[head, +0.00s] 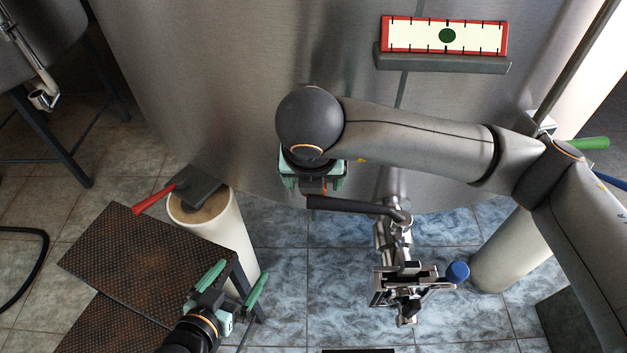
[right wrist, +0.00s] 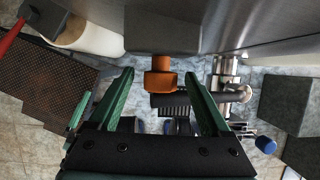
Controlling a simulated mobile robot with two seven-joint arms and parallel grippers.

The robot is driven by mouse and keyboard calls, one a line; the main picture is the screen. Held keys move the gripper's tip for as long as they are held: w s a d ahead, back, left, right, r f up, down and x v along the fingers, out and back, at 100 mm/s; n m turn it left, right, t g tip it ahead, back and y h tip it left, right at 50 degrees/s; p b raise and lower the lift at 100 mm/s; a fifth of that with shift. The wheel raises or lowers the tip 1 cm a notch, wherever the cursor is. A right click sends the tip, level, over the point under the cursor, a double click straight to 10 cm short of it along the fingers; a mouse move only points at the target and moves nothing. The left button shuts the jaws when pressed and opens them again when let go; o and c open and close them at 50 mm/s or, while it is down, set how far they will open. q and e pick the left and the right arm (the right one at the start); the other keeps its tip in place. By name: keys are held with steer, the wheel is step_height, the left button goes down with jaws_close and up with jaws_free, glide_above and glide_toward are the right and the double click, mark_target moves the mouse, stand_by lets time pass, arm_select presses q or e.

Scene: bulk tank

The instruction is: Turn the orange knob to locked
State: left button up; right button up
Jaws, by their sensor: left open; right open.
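The orange knob (right wrist: 160,80) shows in the right wrist view, below a dark grey box (right wrist: 162,30) by the steel tank wall. My right gripper (right wrist: 158,74) is open. The knob appears between its two green fingertips, with a visible gap on each side; I cannot tell its exact depth. In the head view my right gripper (head: 313,172) is by the tank's lower edge, its fingers mostly hidden by my wrist. No lock marking is readable. My left gripper (head: 232,284) is open and empty, low on the left above the brown step.
A black-handled lever (head: 355,206) on a steel valve (head: 395,240) is close to my right gripper. A blue cap (head: 457,271) is beside the valve. A red lever (head: 153,198) and a white leg (head: 215,225) stand left. A gauge (head: 445,36) is on the tank (head: 220,80).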

steer(key=shift+w+f, duration=0.15)
steer(key=shift+f, duration=0.1)
jaws_close()
stand_by(0.6)
